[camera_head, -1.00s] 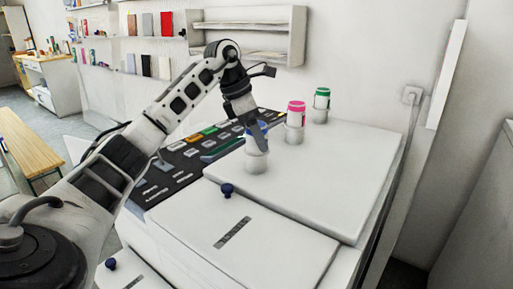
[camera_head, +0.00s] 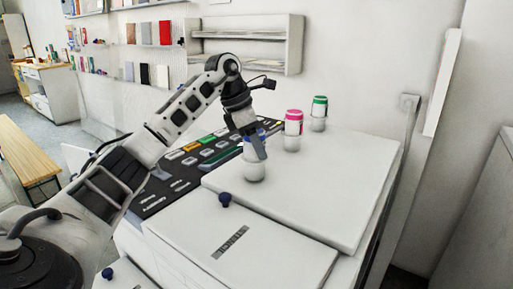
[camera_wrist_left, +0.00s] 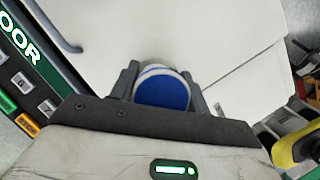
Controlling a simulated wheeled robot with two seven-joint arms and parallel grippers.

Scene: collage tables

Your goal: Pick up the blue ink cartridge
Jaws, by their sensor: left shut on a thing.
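The blue ink cartridge (camera_head: 254,171) is a white cylinder with a blue top, upright on the white lid of the machine. My left gripper (camera_head: 254,150) reaches down over it from above and hides part of its upper body. In the left wrist view the round blue top of the cartridge (camera_wrist_left: 163,92) sits between the two fingers of my left gripper (camera_wrist_left: 164,84), one finger on each side. The gripper is shut on the cartridge. I cannot see a gap under the cartridge. My right gripper is not in view.
A pink-topped cartridge (camera_head: 293,122) and a green-topped cartridge (camera_head: 319,108) stand behind to the right on the white lid (camera_head: 330,185). A dark control panel (camera_head: 170,195) lies left of it. A wall shelf (camera_head: 245,45) is behind. The lid's right side is clear.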

